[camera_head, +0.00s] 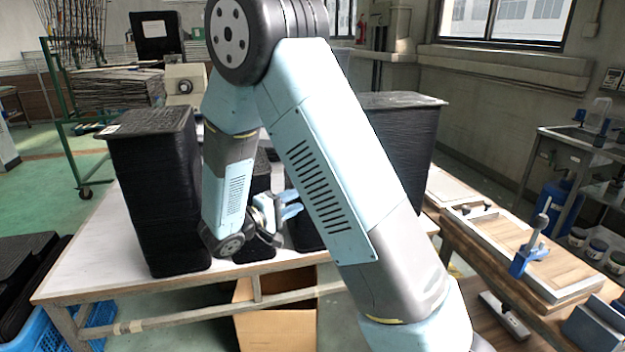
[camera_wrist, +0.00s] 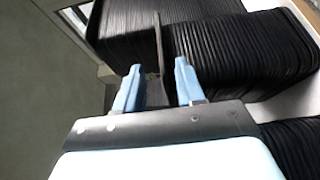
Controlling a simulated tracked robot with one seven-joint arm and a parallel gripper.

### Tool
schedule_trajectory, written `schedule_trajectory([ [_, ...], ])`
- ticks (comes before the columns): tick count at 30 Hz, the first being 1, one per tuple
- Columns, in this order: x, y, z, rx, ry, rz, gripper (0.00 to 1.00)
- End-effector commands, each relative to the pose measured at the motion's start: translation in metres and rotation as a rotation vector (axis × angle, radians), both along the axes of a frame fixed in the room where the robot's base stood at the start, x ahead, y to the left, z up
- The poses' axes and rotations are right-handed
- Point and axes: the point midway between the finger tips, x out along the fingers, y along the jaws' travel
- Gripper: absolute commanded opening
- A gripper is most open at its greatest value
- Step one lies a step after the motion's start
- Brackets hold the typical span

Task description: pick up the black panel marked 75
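Black panels stand in stacks on a white table (camera_head: 85,262). A tall stack (camera_head: 160,200) is at the left, another (camera_head: 408,140) at the right, partly behind my arm, with lower dark stacks between them. I cannot read a 75 on any panel. My gripper (camera_head: 290,205) is among the middle stacks, partly hidden by my arm. In the wrist view, my gripper (camera_wrist: 158,82) has its two light blue fingers apart. A thin grey-brown strip (camera_wrist: 158,42) shows between and beyond them; I cannot tell whether it is a panel edge or whether they touch it. Ribbed black stacks (camera_wrist: 245,50) lie close beyond the fingers.
A cardboard box (camera_head: 275,315) is under the table. A blue crate (camera_head: 35,325) with black panels is at lower left. A wooden bench (camera_head: 500,245) with a blue clamp (camera_head: 530,250) stands at the right. Green floor is open at the left.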

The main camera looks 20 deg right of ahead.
Motion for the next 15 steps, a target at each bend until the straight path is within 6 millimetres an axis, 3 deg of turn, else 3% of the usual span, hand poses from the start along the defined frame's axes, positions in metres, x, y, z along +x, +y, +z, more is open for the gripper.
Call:
schedule_trajectory([
  [15, 0.022, -0.046, -0.003, 0.000, 0.000, 0.000, 0.38],
])
